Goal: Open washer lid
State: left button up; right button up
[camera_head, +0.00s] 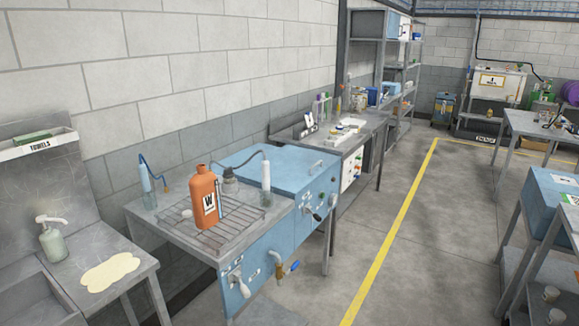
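The blue washer (305,215) stands against the wall in the middle of the view, joined to a metal bench. Its flat blue lid (285,168) lies level on top and looks closed. A small handle (318,165) shows near the lid's front right edge. Knobs and fittings sit on the washer's front panel. Neither of my grippers shows in the view, so where they are relative to the lid cannot be told.
An orange bottle (204,198) marked W stands on a wire rack (235,218) left of the lid. Floor beside the yellow line (395,225) is clear. A workbench (335,140) stands beyond the washer.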

aim_at(292, 168)
jog(key=i+l, duration=0.75)
